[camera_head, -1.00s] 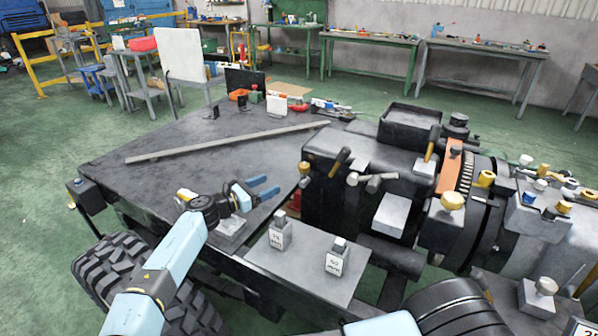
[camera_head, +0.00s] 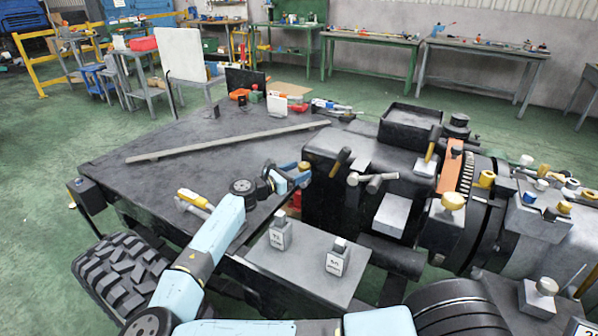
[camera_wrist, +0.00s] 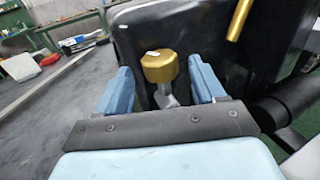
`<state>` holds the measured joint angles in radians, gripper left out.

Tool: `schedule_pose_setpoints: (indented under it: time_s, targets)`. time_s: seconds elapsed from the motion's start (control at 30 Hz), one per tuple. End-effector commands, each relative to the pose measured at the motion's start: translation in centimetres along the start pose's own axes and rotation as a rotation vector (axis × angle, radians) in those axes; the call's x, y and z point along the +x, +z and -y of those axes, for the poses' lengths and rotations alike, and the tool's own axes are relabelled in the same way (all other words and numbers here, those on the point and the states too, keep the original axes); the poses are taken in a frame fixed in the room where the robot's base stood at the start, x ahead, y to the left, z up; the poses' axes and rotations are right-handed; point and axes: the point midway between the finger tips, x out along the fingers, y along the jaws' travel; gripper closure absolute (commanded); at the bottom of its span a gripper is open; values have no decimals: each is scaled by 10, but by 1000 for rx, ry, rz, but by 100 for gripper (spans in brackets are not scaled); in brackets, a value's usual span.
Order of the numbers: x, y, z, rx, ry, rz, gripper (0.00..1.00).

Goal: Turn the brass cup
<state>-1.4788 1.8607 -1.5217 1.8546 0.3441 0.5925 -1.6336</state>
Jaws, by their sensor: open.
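The brass cup (camera_wrist: 160,66) is a short gold cylinder with a pale mark on its rim, on a grey stem at the face of a black housing. It shows small in the head view (camera_head: 304,166), at the housing's left side, partly hidden by my fingers. My gripper (camera_head: 298,176) is open, its blue fingers pointing at the housing. In the wrist view the cup stands between the two fingers, with a gap on each side. I cannot tell how deep the fingers reach past it.
The black housing (camera_head: 330,190) stands close ahead of the fingers, with a handled lever (camera_head: 340,160) above. A grey plate (camera_head: 300,270) with two labelled blocks lies in front. A long bar (camera_head: 230,141) lies on the dark tabletop (camera_head: 130,180). A yellow-handled tool (camera_head: 193,199) is left of my arm.

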Motion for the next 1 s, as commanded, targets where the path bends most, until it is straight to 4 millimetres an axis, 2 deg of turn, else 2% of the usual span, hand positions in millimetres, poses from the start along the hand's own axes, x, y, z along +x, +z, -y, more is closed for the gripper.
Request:
schedule_pose_setpoints:
  time_s: [0.13, 0.43, 1.0]
  targets:
    - [7, 0, 0, 1, -1, 0, 31]
    - [8, 0, 0, 0, 0, 0, 32]
    - [9, 0, 0, 0, -1, 0, 87]
